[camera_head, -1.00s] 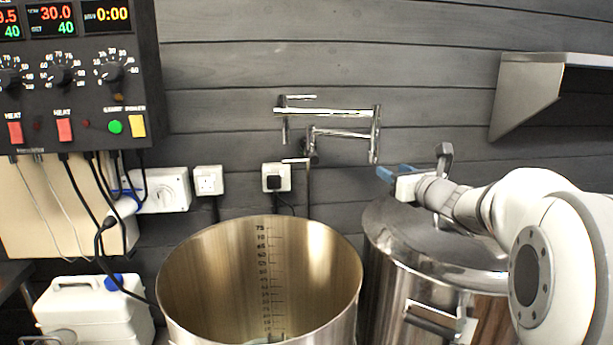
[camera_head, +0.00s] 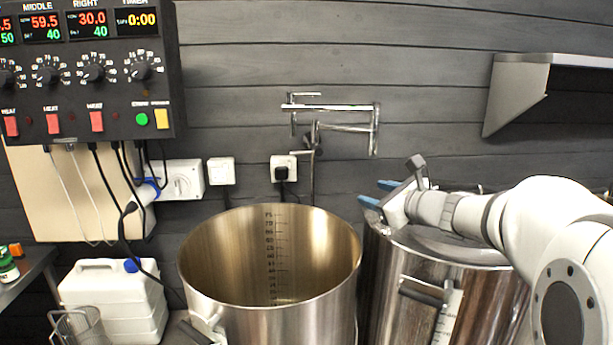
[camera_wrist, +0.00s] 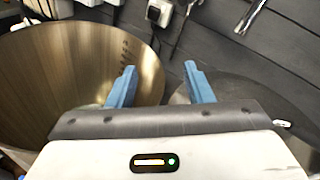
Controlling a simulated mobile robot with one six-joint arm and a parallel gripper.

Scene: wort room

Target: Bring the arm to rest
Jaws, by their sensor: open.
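My gripper (camera_head: 378,193) has blue fingers and is at the right in the head view, over the left edge of the lidded steel pot. In the wrist view my gripper (camera_wrist: 162,85) shows its two blue fingers spread apart with nothing between them. My white arm reaches in from the right edge of the head view.
An open steel pot (camera_head: 270,312) with an inside scale stands left of my gripper. The lidded steel pot (camera_head: 385,290) stands under my arm. A folding tap (camera_head: 330,107) is on the wall, a metal shelf (camera_head: 520,90) upper right, a control box (camera_head: 90,70) upper left, a white canister (camera_head: 112,295) below.

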